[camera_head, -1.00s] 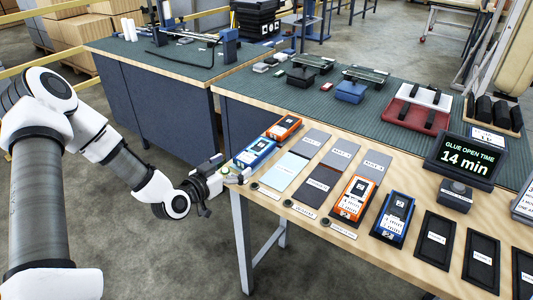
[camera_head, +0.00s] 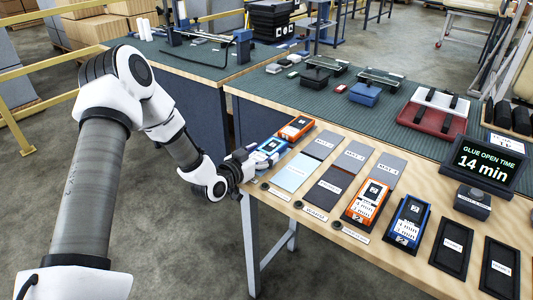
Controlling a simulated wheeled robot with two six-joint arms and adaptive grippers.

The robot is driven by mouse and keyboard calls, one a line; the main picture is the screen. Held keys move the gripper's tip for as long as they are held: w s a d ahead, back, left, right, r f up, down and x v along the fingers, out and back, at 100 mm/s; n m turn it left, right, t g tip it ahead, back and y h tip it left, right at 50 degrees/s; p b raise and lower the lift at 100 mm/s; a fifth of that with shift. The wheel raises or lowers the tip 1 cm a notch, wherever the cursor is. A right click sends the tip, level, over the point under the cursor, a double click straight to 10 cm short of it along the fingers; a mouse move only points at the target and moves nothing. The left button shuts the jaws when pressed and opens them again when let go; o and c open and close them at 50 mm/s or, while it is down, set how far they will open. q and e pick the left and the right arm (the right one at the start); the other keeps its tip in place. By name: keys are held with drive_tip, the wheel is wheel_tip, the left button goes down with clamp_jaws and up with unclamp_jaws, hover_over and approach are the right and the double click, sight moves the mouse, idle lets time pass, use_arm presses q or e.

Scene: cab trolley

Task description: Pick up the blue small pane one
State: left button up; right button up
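A blue framed pane (camera_head: 271,146) with a white label lies at the left end of the wooden strip of the bench. A second blue pane (camera_head: 408,221), labelled 2, lies farther right. My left gripper (camera_head: 256,161) is at the near-left end of the left blue pane, and its fingers overlap that end in the picture. Whether the fingers touch or grip the pane cannot be told. The pane still appears flat on the bench. My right gripper is out of view.
An orange pane (camera_head: 296,128) lies just behind the left blue one, and another orange pane (camera_head: 366,202) is farther right. Flat grey mats (camera_head: 323,144) and a light blue sheet (camera_head: 292,172) lie between. Black trays (camera_head: 453,247) and a timer display (camera_head: 484,162) stand to the right.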

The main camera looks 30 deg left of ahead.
use_arm(q)
drive_tip(key=shift+c, duration=1.1)
drive_tip(key=shift+r, duration=0.1)
